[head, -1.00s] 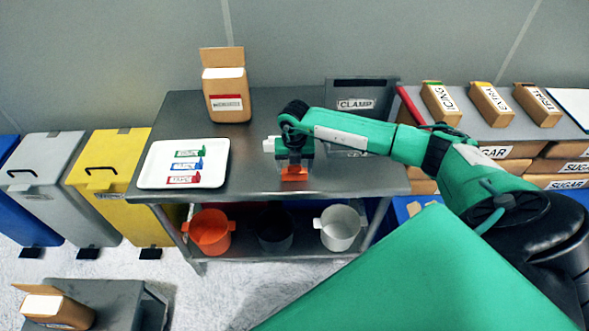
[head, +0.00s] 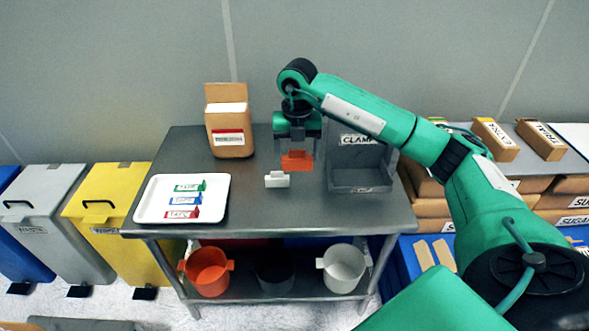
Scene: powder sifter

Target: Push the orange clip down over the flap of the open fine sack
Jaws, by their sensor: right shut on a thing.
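My right gripper (head: 297,145) is shut on the orange clip (head: 297,162) and holds it up above the grey table, its body facing down. A brown open sack (head: 230,140) stands upright at the back of the table, left of the gripper and apart from it. Its flap (head: 226,93) sticks up behind a white top, and its front label has a red band too small to read surely. I cannot tell whether this is the fine sack. My left gripper is not in view.
A white clip-like block (head: 277,181) lies on the table (head: 250,215) below the clip. A white tray (head: 150,204) with green, blue and red clips is at left. A grey CLAMP bin (head: 362,177) stands close at right. Pails (head: 207,272) are on the lower shelf.

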